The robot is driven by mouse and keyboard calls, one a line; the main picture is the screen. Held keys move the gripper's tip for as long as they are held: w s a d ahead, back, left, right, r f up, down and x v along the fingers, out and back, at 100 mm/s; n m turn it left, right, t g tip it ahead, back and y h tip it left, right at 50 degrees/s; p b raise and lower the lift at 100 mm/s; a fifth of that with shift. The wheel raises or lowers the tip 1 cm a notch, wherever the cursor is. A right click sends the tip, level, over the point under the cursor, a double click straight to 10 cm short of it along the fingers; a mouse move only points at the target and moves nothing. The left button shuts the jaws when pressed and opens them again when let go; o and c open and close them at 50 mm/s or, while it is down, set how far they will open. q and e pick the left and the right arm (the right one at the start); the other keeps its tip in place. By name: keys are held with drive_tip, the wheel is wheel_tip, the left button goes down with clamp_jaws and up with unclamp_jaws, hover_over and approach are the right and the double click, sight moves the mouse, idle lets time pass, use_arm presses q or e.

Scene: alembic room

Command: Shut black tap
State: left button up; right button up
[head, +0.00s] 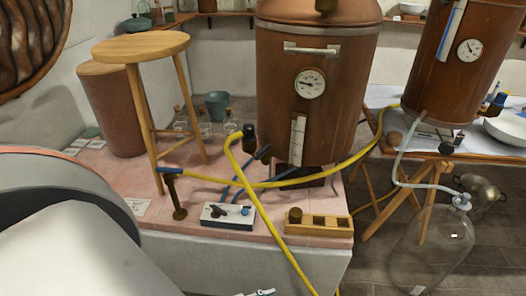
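A small black fitting (249,138), which looks like the black tap, is at the lower left of the large copper vessel (276,75). The end of a yellow hose (232,150) is right beside it. A blue lever-like part (262,153) shows just below and right of it; I cannot tell whether it belongs to the fitting or how it is turned. A bronze post with a blue handle (172,170) stands at the front of the pink tiled top. Neither of my grippers can be made out.
A round wooden stool (140,47) stands left of the vessel. The yellow hose crosses the front. A glass carboy (435,245) stands at right.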

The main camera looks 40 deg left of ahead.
use_arm(q)
drive_tip(key=w+a+r+m+y, duration=0.1)
drive_tip(key=w+a+r+m, duration=0.2)
drive_tip(key=w+a+m, duration=0.55)
drive_tip(key=m+t+y+p, duration=0.25)
drive_tip(key=m+t, duration=0.55)
drive_tip(key=m, duration=1.3)
approach(263, 150)
drive_tip(key=w, duration=0.2)
drive_tip(key=shift+w+f, duration=0.1)
drive_tip(key=shift+w, duration=0.2)
drive_tip(key=shift+w+a+f, duration=0.1)
drive_tip(key=shift+w, duration=1.75)
drive_tip(key=shift+w+a+f, duration=0.1)
drive_tip(key=shift+w+a, duration=0.05)
drive_tip(key=shift+w, duration=1.75)
drive_tip(key=shift+r, duration=0.1)
clamp_jaws()
